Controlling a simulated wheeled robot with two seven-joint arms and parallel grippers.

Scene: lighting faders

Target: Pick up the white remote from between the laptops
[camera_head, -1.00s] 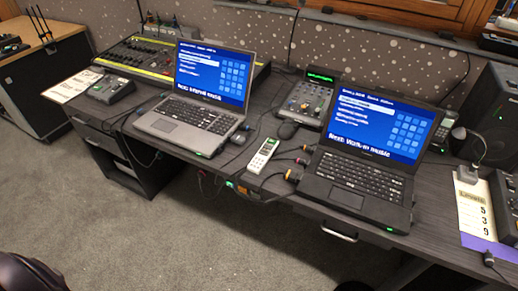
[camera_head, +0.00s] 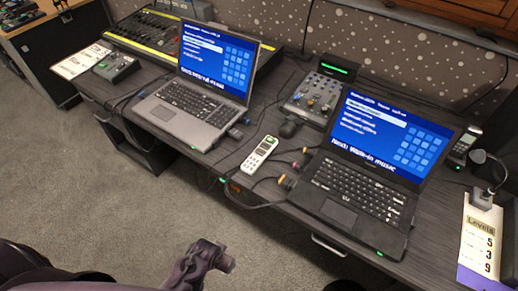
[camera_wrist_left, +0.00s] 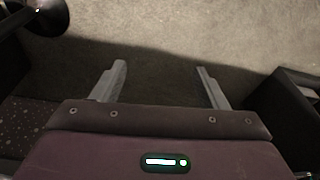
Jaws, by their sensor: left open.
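The white remote (camera_head: 259,155) lies on the dark desk between the two laptops, near the front edge, in the head view. It has a small green screen at its upper end. The grey laptop (camera_head: 192,98) is open to its left and the black laptop (camera_head: 362,190) is open to its right. My left gripper (camera_head: 215,258) is low in front of the desk, apart from the remote and over the carpet. In the left wrist view its two fingers (camera_wrist_left: 160,88) are spread with nothing between them. My right gripper is not in view.
Cables with coloured plugs (camera_head: 286,180) lie just right of the remote. A lighting console (camera_head: 150,38) is at the back left. Open carpet (camera_head: 130,215) lies before the desk.

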